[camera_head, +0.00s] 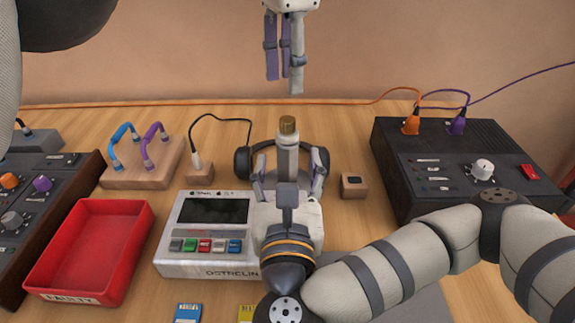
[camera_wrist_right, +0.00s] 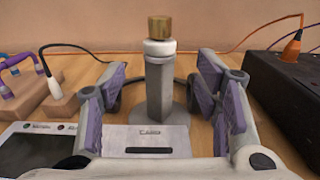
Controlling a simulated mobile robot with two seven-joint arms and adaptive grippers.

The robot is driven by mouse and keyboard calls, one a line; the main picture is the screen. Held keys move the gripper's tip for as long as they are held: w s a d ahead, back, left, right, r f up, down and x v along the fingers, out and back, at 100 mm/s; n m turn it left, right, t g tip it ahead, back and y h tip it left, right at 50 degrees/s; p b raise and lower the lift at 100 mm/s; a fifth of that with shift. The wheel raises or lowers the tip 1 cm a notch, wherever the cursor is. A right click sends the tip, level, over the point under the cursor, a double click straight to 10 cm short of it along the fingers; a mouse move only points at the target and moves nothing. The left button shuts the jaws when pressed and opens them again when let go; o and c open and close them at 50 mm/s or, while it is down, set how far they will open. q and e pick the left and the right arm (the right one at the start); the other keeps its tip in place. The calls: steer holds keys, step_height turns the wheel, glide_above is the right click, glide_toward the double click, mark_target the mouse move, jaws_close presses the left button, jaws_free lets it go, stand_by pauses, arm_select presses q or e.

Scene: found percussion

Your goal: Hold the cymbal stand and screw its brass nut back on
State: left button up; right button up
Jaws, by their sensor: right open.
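The cymbal stand (camera_head: 288,161) is a grey upright post. The brass nut (camera_head: 288,125) sits at its top, above a pale collar; I cannot tell how far it is threaded. Both also show in the right wrist view, the stand (camera_wrist_right: 160,92) and the nut (camera_wrist_right: 159,27). My right gripper (camera_head: 289,182) is open, low in front of the post. In the wrist view the post stands upright between its purple-padded fingers (camera_wrist_right: 162,92), with a gap on each side. My left gripper (camera_head: 284,82) hangs above the nut, clear of it, with its fingers apart and nothing visible between them.
Dark headphones (camera_head: 243,160) lie behind the stand. A grey button box (camera_head: 210,262), a red tray (camera_head: 90,245) and a wooden block with coloured handles (camera_head: 140,170) are to the left. A dark console (camera_head: 450,135) with cables and a small wooden block (camera_head: 353,187) are to the right.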

mark_target(288, 148)
steer(key=w, duration=0.7)
jaws_close()
arm_select(q)
steer(key=o, duration=0.5)
steer(key=shift+o, duration=0.2)
arm_select(e)
jaws_free()
steer(key=shift+s, duration=0.1)
steer(key=s, duration=1.2)
